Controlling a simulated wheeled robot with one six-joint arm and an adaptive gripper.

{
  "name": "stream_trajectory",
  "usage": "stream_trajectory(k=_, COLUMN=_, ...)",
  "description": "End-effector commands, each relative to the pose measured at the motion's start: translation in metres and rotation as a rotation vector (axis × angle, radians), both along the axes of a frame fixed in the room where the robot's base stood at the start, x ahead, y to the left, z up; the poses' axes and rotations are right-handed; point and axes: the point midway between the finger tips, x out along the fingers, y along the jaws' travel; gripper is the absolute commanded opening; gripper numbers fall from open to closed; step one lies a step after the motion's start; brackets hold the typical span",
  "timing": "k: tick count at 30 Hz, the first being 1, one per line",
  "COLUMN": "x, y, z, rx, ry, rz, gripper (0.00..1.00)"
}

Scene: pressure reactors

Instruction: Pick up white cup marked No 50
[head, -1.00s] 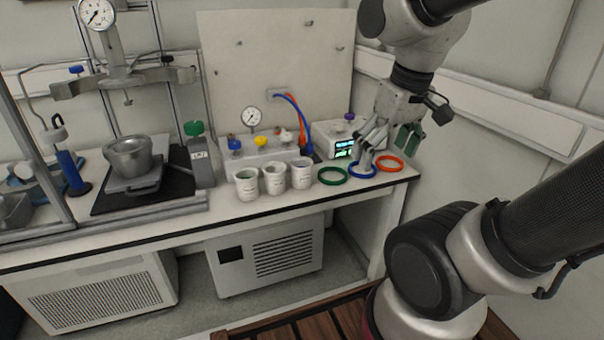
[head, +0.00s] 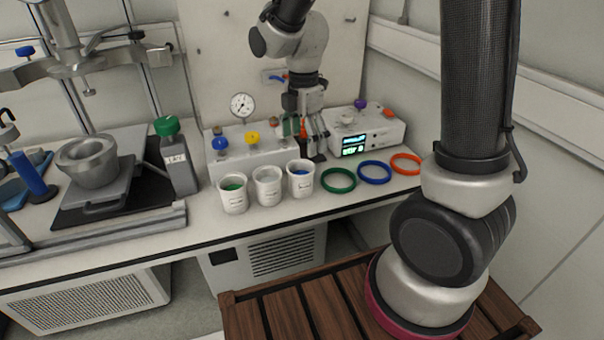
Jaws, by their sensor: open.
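Three white cups stand upright in a row on the bench: a left cup (head: 233,197) with green inside, a middle cup (head: 267,190) with a pale inside, and a right cup (head: 300,184) with blue inside. Their printed labels are too small to read, so I cannot tell which is No 50. My gripper (head: 313,152) is open and points down, behind and slightly above the right cup in the picture. It appears apart from the cups and holds nothing.
Green (head: 338,180), blue (head: 374,172) and orange (head: 405,164) rings lie right of the cups. A valve block (head: 240,163) and a box with a lit display (head: 378,134) stand behind. A grey bottle (head: 179,165) and metal bowl (head: 88,162) are left.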

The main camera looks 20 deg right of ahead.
Motion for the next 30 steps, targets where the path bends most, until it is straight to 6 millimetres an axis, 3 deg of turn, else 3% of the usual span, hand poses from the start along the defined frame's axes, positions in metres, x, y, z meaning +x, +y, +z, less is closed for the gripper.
stream_trajectory(k=7, x=0.001, y=0.000, z=-0.009, rx=0.002, ry=-0.005, rz=0.130, gripper=0.88)
stream_trajectory(k=21, x=0.004, y=0.006, z=-0.073, rx=0.002, ry=-0.004, rz=0.127, gripper=0.88)
stream_trajectory(k=30, x=0.004, y=0.006, z=-0.078, rx=0.003, ry=-0.006, rz=0.127, gripper=0.88)
